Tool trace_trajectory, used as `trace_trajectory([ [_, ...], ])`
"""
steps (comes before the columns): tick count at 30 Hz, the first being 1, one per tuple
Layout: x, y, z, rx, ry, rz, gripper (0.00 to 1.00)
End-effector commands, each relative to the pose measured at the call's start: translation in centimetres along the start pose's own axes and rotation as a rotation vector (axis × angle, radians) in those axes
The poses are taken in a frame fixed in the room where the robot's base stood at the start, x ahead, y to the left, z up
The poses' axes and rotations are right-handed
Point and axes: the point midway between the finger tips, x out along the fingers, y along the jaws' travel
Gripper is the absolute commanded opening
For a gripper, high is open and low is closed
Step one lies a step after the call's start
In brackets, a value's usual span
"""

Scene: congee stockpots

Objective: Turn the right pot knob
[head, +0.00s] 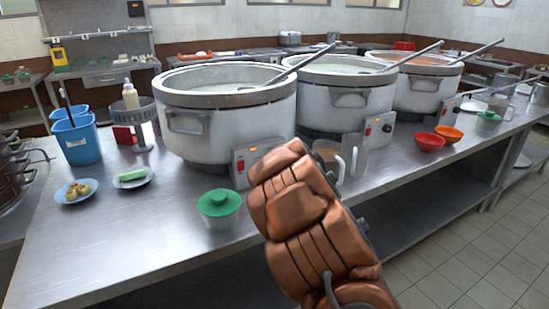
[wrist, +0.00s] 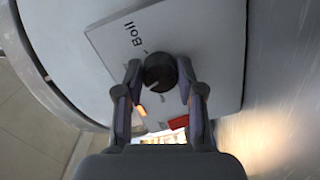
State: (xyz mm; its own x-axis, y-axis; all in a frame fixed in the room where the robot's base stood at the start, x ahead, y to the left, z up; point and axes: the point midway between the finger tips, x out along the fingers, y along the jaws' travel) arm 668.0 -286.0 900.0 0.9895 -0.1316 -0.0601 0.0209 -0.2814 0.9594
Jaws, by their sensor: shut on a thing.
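In the wrist view, a round black knob (wrist: 158,66) sits on a pale control panel (wrist: 115,42) marked "Boil". My gripper (wrist: 160,78) is shut on the knob, one finger on each side. A red switch (wrist: 178,122) and a small lit orange light (wrist: 140,110) are beside it. In the head view, my copper-coloured arm hides the fingers and this knob; its end is at the left pot's panel (head: 240,172). The left pot (head: 228,120), middle pot (head: 345,108) and right pot (head: 425,92) stand in a row. The middle panel's knob (head: 387,127) shows clear of my arm.
A green-lidded container (head: 219,203) stands just left of my arm. A clear pitcher (head: 352,155) is close to its right. Red (head: 428,142) and orange (head: 449,133) bowls are farther right. Ladle handles rise from the pots. The counter's front left (head: 120,250) is bare.

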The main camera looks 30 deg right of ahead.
Motion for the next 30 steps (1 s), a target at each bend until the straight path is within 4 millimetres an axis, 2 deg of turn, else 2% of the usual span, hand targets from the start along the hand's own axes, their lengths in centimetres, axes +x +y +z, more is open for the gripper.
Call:
trace_trajectory([
  [12,-0.02,0.04,0.0,0.246,0.011,-0.017,0.03],
  [30,0.0,-0.06,0.04,0.305,0.013,-0.019,0.03],
])
